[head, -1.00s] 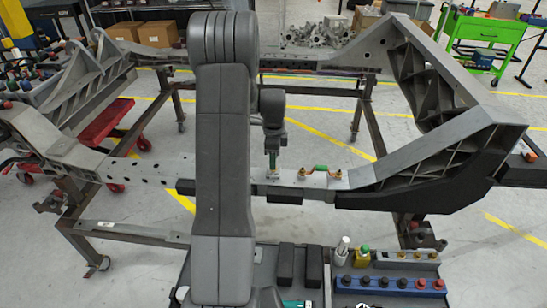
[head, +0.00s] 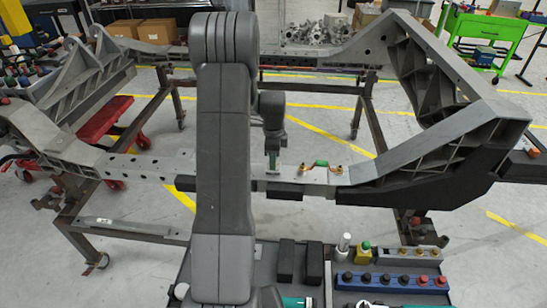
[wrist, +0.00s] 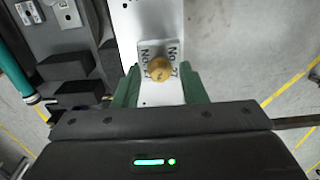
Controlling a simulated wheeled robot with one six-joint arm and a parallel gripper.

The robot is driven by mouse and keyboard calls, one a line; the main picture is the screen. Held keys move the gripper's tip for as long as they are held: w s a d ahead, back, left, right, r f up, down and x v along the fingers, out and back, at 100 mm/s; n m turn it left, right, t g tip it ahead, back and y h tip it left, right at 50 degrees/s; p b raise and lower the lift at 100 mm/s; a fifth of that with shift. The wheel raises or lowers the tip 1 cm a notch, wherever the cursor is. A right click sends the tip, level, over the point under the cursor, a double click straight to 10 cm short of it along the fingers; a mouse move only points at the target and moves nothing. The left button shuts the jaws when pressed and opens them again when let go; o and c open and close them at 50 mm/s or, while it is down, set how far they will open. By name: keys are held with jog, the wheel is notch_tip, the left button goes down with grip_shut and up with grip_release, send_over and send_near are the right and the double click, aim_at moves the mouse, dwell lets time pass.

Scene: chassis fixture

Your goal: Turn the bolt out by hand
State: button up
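A brass bolt (wrist: 160,69) with a round head sits in a pale plate (wrist: 150,50) marked "No. 27" in the wrist view. My gripper (wrist: 162,85) has its green fingers apart, one to the left and one to the right of the bolt, with a gap on both sides. In the head view my gripper (head: 273,160) points down at the near beam (head: 228,177) of the chassis frame. There the bolt cannot be made out behind the fingers.
A green handle (head: 321,163) between two brass-coloured fittings stands on the beam just right of my gripper. The right frame arm (head: 440,150) rises high. Floor shows beyond the beam.

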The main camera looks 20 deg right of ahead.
grip_shut()
jog(key=shift+n, duration=1.8)
jog(key=shift+r+p, duration=1.95)
jog(key=shift+r, duration=1.15)
jog(key=shift+a+f, duration=0.1)
jog(key=shift+f, duration=0.05)
